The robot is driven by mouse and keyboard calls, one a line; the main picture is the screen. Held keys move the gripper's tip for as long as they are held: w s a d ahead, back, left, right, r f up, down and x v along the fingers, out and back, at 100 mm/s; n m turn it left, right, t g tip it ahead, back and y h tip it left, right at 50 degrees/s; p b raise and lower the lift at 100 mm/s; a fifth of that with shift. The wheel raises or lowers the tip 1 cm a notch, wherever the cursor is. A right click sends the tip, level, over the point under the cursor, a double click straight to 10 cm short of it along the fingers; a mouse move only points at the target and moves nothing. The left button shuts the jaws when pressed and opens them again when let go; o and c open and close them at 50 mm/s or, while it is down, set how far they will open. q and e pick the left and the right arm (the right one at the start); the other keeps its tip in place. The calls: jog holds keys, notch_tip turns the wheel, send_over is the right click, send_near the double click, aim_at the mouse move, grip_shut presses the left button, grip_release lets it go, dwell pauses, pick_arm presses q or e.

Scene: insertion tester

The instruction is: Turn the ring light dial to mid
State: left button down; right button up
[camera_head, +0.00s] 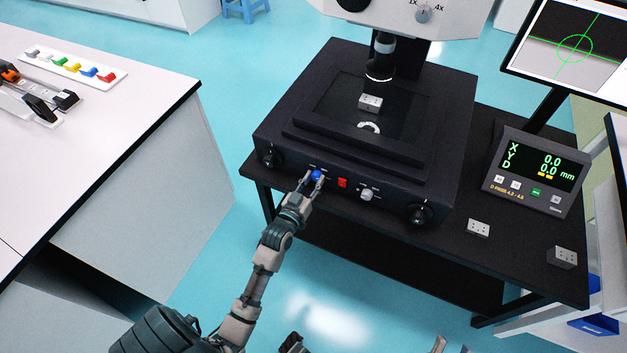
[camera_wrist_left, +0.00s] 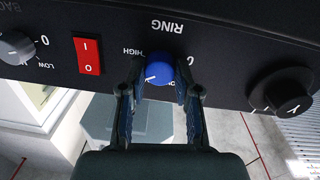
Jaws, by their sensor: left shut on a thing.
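The ring light dial is a blue knob (camera_head: 317,175) on the front panel of the black instrument base. In the left wrist view the blue knob (camera_wrist_left: 160,67) sits under an upside-down RING label, with HIGH on its left and 0 on its right. Its white pointer mark faces the lower left, below HIGH; other scale marks are partly hidden. My left gripper (camera_head: 311,180) is at the knob, and in the wrist view its fingers (camera_wrist_left: 161,85) stand on either side, shut on it. Parts at the bottom edge of the head view may be my right gripper, mostly cut off.
A red switch (camera_head: 342,183) and a grey knob (camera_head: 366,194) are right of the dial. Black side knobs (camera_head: 271,157) (camera_head: 419,213) stick out at both ends. A display unit (camera_head: 535,172) and small metal blocks (camera_head: 478,228) are on the black table at right.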

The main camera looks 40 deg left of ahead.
pick_arm(q)
jog(key=shift+r, duration=0.1)
jog(key=n+p, duration=0.2)
jog(key=shift+r+p, duration=0.2)
jog(key=shift+p, duration=0.2)
jog(key=n, duration=0.1)
jog(key=n+p, duration=0.1)
jog(key=shift+a+f+n, duration=0.1)
jog(key=shift+f+n, duration=0.2)
jog(key=c, duration=0.8)
grip_release()
pick_arm(e)
notch_tip(320, 180, down, 10)
jog(key=g+h, duration=0.1)
jog(key=g, duration=0.7)
jog(key=shift+w+d+r+n+h, duration=0.25)
jog(key=shift+w+d+n+h, duration=0.05)
jog(key=shift+w+d, duration=0.1)
pick_arm(q)
jog(key=shift+s, duration=0.1)
jog(key=shift+s+f, duration=0.15)
jog(key=shift+s, duration=0.15)
jog(key=s, duration=0.3)
jog(key=s+d, duration=0.1)
jog(key=s, duration=0.3)
jog(key=s+d, duration=0.1)
jog(key=s, duration=0.3)
jog(key=shift+d, duration=0.15)
